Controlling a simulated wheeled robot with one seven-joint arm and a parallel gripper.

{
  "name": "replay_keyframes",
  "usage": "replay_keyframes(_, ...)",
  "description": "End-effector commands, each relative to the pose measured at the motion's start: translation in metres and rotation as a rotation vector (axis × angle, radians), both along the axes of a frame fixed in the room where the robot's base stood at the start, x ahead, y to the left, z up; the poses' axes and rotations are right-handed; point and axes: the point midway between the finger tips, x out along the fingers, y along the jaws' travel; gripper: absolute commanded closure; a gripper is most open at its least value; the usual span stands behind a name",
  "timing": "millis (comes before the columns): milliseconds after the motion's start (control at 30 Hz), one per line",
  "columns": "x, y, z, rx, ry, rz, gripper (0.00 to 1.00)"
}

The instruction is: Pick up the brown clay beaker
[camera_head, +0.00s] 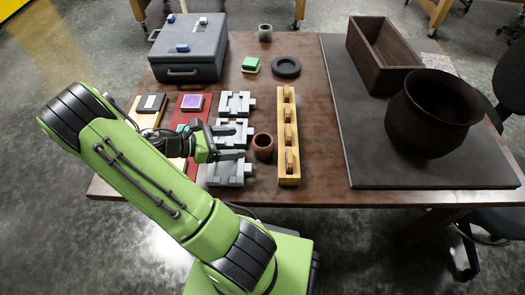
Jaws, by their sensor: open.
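The brown clay beaker (263,147) stands upright on the brown table, with its open top facing up. It is between the grey clamp-like blocks on its left and a wooden peg rack on its right. My gripper (238,148) is just left of the beaker, fingers pointing right toward it, above the grey blocks. The jaws are open and empty. I cannot tell whether a fingertip touches the beaker. My green arm hides part of the left table edge.
The wooden rack (288,170) stands close right of the beaker. Grey blocks (236,103) lie left. A small grey cup (265,33), black ring (286,67) and green box (251,64) are behind. A dark pot (432,112) and wooden trough (383,55) stand on a black mat (375,172).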

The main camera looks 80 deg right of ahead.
Motion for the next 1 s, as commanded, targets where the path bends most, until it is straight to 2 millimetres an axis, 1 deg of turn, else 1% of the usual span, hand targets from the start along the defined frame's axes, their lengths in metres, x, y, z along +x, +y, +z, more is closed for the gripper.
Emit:
replay_keyframes(33,-0.011,-0.007,-0.009,0.001,0.002,-0.006,0.24)
replay_keyframes(100,-0.024,-0.015,-0.015,0.001,0.002,-0.007,0.24)
replay_keyframes(333,-0.045,-0.032,-0.027,0.0,-0.002,-0.005,0.24)
replay_keyframes(467,-0.063,-0.047,-0.04,0.0,-0.003,-0.006,0.24)
replay_keyframes(533,-0.071,-0.053,-0.042,0.0,-0.003,-0.004,0.24)
replay_keyframes(633,-0.076,-0.057,-0.043,0.0,-0.001,0.0,0.24)
replay_keyframes(800,-0.076,-0.058,-0.041,-0.001,-0.002,0.001,0.24)
replay_keyframes(867,-0.076,-0.058,-0.041,-0.001,-0.002,0.001,0.32)
replay_keyframes(1000,-0.076,-0.057,-0.041,-0.001,-0.002,0.001,0.53)
